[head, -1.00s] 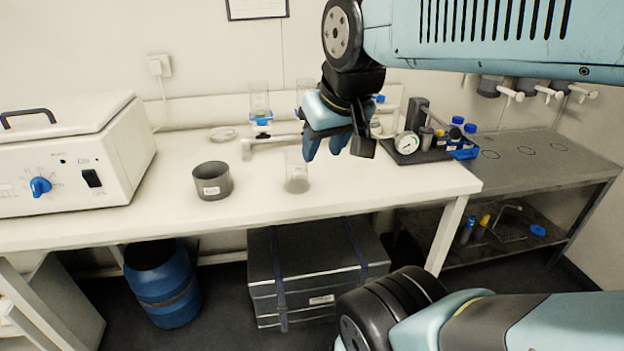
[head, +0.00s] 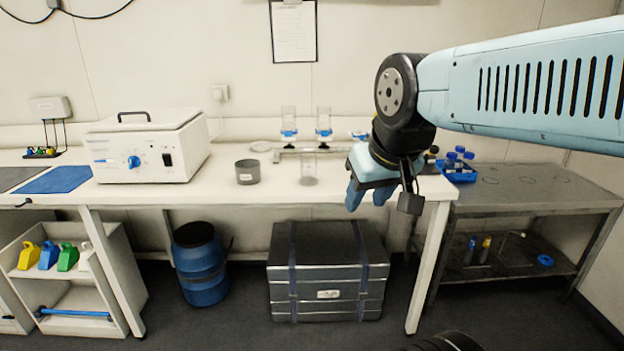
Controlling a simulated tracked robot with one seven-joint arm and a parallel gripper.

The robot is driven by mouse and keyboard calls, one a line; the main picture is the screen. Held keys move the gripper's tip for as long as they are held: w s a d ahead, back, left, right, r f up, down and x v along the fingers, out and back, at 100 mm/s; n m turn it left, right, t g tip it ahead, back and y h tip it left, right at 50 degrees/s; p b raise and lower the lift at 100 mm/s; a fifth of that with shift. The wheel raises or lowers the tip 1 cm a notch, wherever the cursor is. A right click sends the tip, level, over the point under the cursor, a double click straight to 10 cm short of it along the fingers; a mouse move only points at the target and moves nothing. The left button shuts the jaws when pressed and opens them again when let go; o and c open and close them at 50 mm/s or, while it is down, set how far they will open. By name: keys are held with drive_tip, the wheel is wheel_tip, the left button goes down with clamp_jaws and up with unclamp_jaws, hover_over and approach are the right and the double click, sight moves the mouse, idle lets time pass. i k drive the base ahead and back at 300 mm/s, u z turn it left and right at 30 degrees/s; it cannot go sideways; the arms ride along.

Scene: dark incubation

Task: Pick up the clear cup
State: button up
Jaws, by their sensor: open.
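The clear cup (head: 309,170) stands upright on the white bench, right of a dark grey pot. It is see-through, with a greyish tint near its base. My gripper (head: 370,196) has blue fingers pointing down and is open and empty. In the picture it is to the right of the clear cup and a little lower, in front of the bench's front edge. The two are apart in the picture; how far apart in depth I cannot tell.
The dark grey pot (head: 248,172) stands left of the cup. A stand with two clear funnel-like vessels (head: 289,125) is behind it. A white box device (head: 146,147) is further left. A blue rack of bottles (head: 459,167) is right. A metal case (head: 327,272) sits below the bench.

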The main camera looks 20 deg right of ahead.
sight(308, 159)
drive_tip(key=z, duration=0.05)
drive_tip(key=k, duration=0.4)
drive_tip(key=z, duration=0.4)
drive_tip(key=i, duration=1.5)
